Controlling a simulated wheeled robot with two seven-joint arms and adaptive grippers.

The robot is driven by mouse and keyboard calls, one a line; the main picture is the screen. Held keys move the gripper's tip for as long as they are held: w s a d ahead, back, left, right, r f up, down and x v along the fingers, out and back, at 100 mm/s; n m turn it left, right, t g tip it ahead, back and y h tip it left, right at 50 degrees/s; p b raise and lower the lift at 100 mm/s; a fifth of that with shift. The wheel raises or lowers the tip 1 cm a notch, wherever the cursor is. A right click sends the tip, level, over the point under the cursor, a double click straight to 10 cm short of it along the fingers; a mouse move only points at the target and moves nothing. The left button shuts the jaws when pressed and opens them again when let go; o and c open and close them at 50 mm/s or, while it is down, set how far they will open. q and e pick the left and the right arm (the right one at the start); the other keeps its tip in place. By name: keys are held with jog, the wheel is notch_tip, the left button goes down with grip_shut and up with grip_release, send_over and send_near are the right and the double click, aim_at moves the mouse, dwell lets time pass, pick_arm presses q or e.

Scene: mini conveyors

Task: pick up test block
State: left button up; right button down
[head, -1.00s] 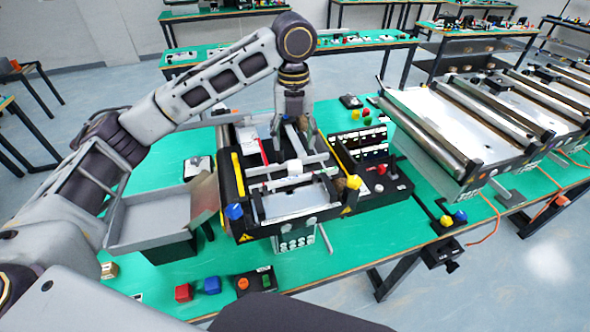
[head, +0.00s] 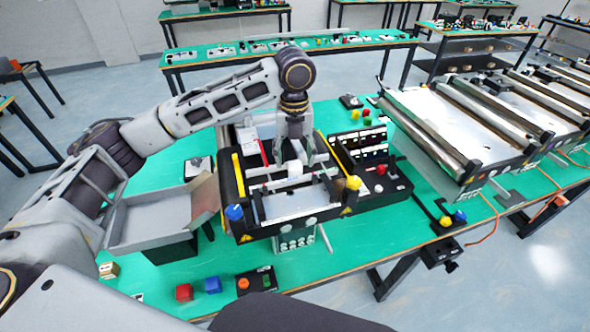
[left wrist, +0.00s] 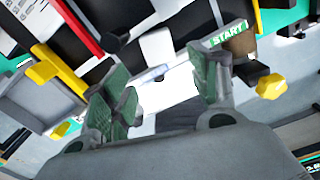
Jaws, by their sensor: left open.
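The test block appears to be the small white block (head: 295,171) on the mini conveyor (head: 240,215) in the middle of the table. In the left wrist view the white block (left wrist: 157,46) lies beyond the fingertips, between their lines. My left gripper (head: 295,158) hangs down over the conveyor, just behind and above the block. In the left wrist view the left gripper (left wrist: 165,85) shows two green-padded fingers spread apart with nothing between them. Whether a finger touches the block cannot be told. My right gripper is not in view.
A grey tray (head: 150,222) stands left of the conveyor. A black control panel with a red button (head: 382,170) is at its right. Larger conveyors (head: 440,125) stand to the right.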

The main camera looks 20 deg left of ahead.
aim_at(295, 169)
pick_arm(q)
jog(key=shift+w+f+p, duration=0.15)
jog(key=shift+f+p, duration=0.2)
jog(key=shift+f, duration=1.85)
jog(key=shift+d, duration=0.1)
jog(key=c, duration=1.1)
jog(key=shift+r, duration=0.15)
jog(key=shift+r+b, duration=0.5)
jog(key=shift+r, duration=4.4)
